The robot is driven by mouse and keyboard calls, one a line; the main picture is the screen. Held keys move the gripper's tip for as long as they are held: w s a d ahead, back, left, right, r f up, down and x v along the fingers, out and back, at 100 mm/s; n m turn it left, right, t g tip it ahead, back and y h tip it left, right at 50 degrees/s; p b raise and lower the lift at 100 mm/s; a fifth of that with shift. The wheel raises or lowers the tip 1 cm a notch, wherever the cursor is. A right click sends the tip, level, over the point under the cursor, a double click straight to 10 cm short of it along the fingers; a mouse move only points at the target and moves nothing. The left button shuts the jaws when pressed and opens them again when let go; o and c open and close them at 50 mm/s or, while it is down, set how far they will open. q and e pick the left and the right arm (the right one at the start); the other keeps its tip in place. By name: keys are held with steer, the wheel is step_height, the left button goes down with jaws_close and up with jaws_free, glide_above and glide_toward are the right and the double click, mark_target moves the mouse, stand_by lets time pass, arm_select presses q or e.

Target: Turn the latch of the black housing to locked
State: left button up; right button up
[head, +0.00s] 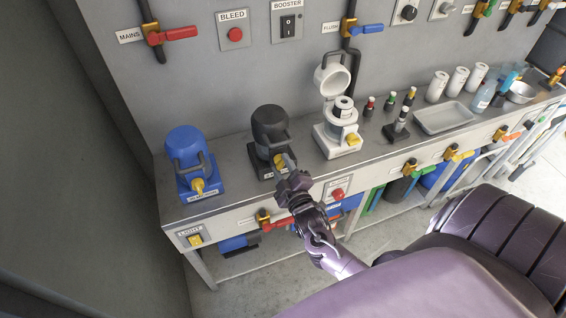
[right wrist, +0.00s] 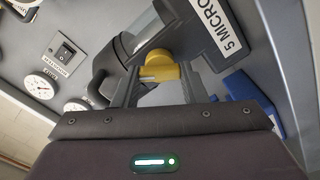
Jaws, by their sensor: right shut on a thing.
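The black housing (head: 268,122) stands upright on the steel bench between a blue housing and a white one, with a dark handle at its front. Its yellow latch (head: 279,160) is at the front of its base, partly hidden by my gripper. My right gripper (head: 288,164) reaches it from the front and is shut on the latch. In the right wrist view the yellow latch (right wrist: 160,66) sits between the two fingers, beside a "5 MICRON" label (right wrist: 226,28). I cannot tell exactly how far the latch is turned. My left gripper is not in view.
The closed blue housing (head: 186,150) is to the left. The white housing (head: 342,143) to the right has its lid (head: 332,78) raised. A red button (head: 338,193) and a red-handled valve (head: 279,223) are on the bench front near my right arm.

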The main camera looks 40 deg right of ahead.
steer(key=n+p, duration=0.1)
steer(key=n, duration=0.2)
steer(key=shift+n, duration=0.4)
steer(key=shift+f+n+p, duration=0.1)
steer(key=shift+n+p, duration=0.7)
steer(key=shift+n, duration=0.8)
steer(key=o, duration=1)
steer(key=shift+s, duration=0.1)
steer(key=b+v, duration=0.1)
steer(key=v, duration=0.6)
steer(key=shift+s+a, duration=0.15)
steer(key=shift+s, duration=0.15)
steer(key=shift+f, duration=0.1)
